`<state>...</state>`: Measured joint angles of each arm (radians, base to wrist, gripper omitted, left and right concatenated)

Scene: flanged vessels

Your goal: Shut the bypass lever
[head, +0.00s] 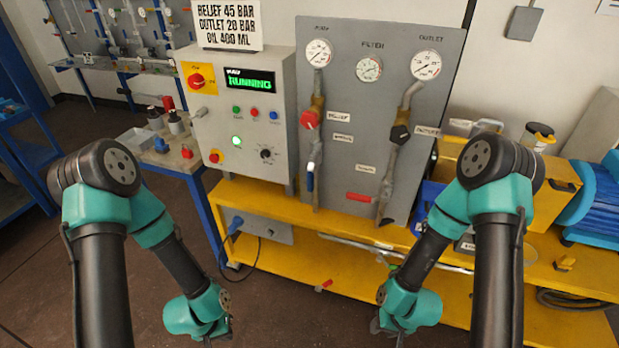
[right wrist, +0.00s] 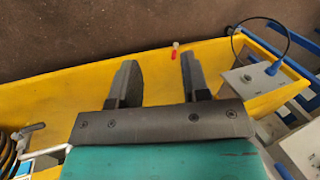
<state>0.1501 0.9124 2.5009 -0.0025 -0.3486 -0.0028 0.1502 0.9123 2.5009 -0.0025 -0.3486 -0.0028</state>
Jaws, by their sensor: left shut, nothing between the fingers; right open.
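A blue-handled lever (head: 310,178) hangs straight down on the left pipe of the grey panel (head: 390,60), below a small label that looks like bypass. A red lever (head: 360,197) lies level lower on the panel, by the right pipe. My left gripper (head: 222,336) is low at the bottom of the head view, well below and left of the panel; it is shut and empty, its fingers mostly hidden. My right gripper (right wrist: 160,78) is open and empty in the right wrist view, over the yellow bench's edge. In the head view it (head: 388,328) is low, away from both levers.
The control box (head: 240,115) with a green running display stands left of the panel. A red relief knob (head: 309,119) and a black outlet knob (head: 400,134) sit on the pipes. The yellow bench (head: 270,205) lies below. A blue bin (head: 428,205) stands at the right.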

